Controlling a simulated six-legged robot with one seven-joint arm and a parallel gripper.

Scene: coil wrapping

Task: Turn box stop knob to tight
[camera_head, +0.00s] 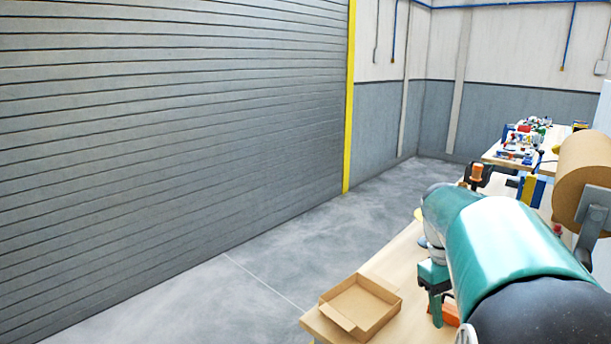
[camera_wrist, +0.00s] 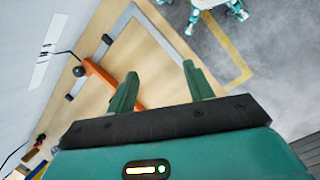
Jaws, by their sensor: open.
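In the wrist view an orange stop bar (camera_wrist: 103,75) lies on the wooden table at the upper left, beside a grey metal rail (camera_wrist: 128,22). A small black knob (camera_wrist: 80,71) sits at the bar's left end, and a second black knob (camera_wrist: 107,39) is close to the rail. I cannot tell which is the box stop knob, nor read its setting. My gripper (camera_wrist: 160,69) is open and empty; its left finger covers part of the orange bar. In the head view my arm hides most of this area; a bit of orange (camera_head: 450,313) shows below it.
An open cardboard box (camera_head: 360,306) sits at the table's front left corner. A brown roll (camera_head: 583,180) on a metal holder stands at the right. Another cluttered table (camera_head: 550,158) is behind. Grey floor (camera_head: 270,270) beside the table is clear.

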